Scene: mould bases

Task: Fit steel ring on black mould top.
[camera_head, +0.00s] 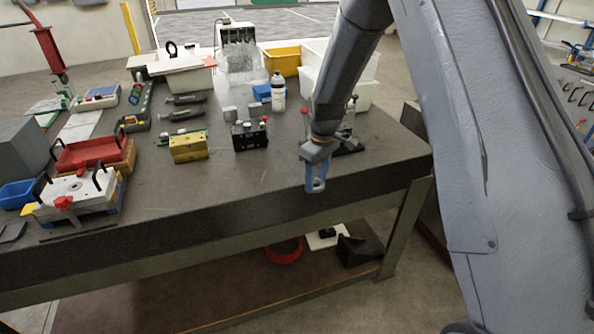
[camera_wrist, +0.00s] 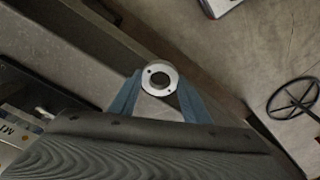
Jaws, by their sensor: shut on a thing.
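My gripper (camera_head: 315,186) hangs at the table's front edge, near its right corner. Its blue fingers are shut on a steel ring (camera_head: 318,187). In the wrist view the ring (camera_wrist: 173,78) is a pale flat disc with a round centre hole and small holes in its face, held between the fingertips (camera_wrist: 159,92). The black mould (camera_head: 250,138) stands on the table to the left of the gripper and further back. It is a dark block with red-capped posts on top. Its top details are too small to tell.
A yellow mould block (camera_head: 188,148) stands left of the black one. A white bottle (camera_head: 278,92) and a blue bin (camera_head: 262,92) are behind. A plate with black handles (camera_head: 75,193) is at far left. The table (camera_head: 215,195) is clear in front of the moulds.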

